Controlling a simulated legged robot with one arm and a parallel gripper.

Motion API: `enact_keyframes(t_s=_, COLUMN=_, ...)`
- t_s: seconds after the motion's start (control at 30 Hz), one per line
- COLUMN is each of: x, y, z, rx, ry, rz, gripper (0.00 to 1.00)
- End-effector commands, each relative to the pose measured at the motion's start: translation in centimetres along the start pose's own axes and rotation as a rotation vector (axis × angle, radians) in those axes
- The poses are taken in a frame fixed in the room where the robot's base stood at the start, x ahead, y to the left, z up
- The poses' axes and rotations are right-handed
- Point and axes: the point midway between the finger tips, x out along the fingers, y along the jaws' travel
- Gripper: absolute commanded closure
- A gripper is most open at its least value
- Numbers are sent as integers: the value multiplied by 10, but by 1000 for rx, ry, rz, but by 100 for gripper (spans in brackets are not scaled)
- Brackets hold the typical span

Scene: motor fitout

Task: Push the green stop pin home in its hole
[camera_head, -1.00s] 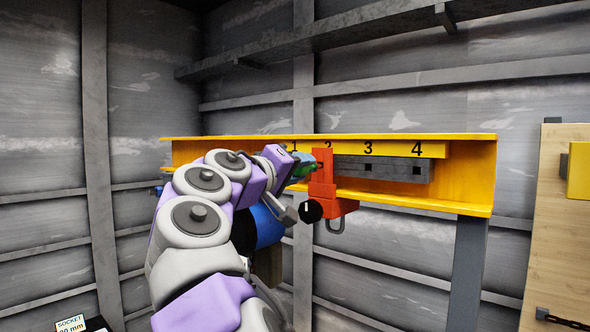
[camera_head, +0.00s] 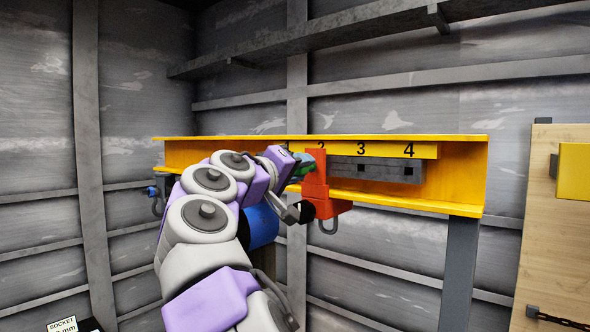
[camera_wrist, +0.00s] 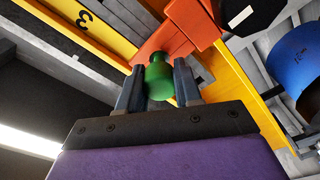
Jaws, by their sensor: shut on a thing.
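The green stop pin (camera_wrist: 160,80) sits between the two fingers of my gripper (camera_wrist: 158,88) in the wrist view. Its narrower far end meets the orange-red trolley block (camera_wrist: 166,38); the hole itself and how deep the pin sits are hidden. In the head view, my gripper (camera_head: 297,163) is against the left side of the orange-red trolley (camera_head: 317,187), under the number 2. Only a little green of the pin shows there.
The trolley hangs on a yellow beam (camera_head: 465,170) with a grey holed rail (camera_head: 385,169) and numbers along it. A black knob (camera_head: 304,212) and a blue drum (camera_head: 262,226) are close to my arm. A wooden board (camera_head: 550,240) stands at right.

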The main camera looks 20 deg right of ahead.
Motion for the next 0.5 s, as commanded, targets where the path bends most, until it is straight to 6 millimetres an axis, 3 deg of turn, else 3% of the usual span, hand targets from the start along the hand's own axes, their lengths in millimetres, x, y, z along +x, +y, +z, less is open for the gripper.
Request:
enact_keyframes(t_s=0.3, x=7, y=1, z=1, rx=0, ry=-1, rz=1, gripper=97)
enact_keyframes(t_s=0.33, x=7, y=1, z=1, rx=0, ry=0, rz=1, gripper=63)
enact_keyframes(t_s=0.5, x=6, y=0, z=1, rx=0, ry=0, rz=1, gripper=47)
